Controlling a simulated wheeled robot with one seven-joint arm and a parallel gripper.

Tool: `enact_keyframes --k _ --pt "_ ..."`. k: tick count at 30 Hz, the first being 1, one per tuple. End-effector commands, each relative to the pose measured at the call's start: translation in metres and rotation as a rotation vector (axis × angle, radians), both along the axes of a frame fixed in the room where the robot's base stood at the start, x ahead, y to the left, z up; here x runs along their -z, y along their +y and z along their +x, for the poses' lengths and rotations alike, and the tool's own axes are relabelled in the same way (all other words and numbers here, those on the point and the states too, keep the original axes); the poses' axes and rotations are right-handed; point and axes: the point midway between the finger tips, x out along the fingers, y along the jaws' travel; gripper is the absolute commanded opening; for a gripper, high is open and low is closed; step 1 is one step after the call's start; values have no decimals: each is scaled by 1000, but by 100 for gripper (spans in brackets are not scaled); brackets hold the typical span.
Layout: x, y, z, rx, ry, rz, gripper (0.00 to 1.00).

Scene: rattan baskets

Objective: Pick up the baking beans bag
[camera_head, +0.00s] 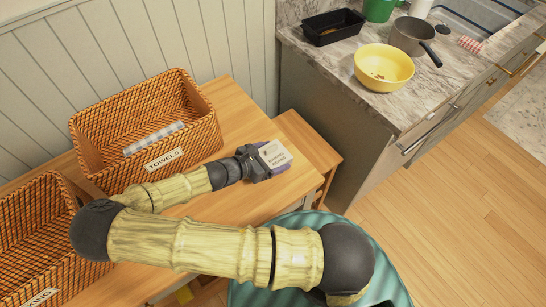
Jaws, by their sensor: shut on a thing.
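The baking beans bag (273,155) is a small pack with a pale label and purple at its lower edge. It is at the right end of the wooden table (225,97), in the middle of the head view. My gripper (258,163) is shut on the bag from its left side. The fingertips are partly hidden by the bag and the dark gripper body. I cannot tell whether the bag touches the tabletop.
A rattan basket labelled towels (200,142) holds a folded cloth behind my arm. Another rattan basket (50,262) stands at the left. A marble counter (415,92) at the right bears a yellow bowl (384,66), a grey pot (410,36) and a black tray (333,27).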

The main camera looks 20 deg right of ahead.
Motion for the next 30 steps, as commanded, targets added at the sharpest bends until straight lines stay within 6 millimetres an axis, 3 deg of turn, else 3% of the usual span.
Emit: enact_keyframes --k 15,30 --pt "-82 0 0 2 -2 2 49" --pt "-92 0 0 1 -1 -1 49"
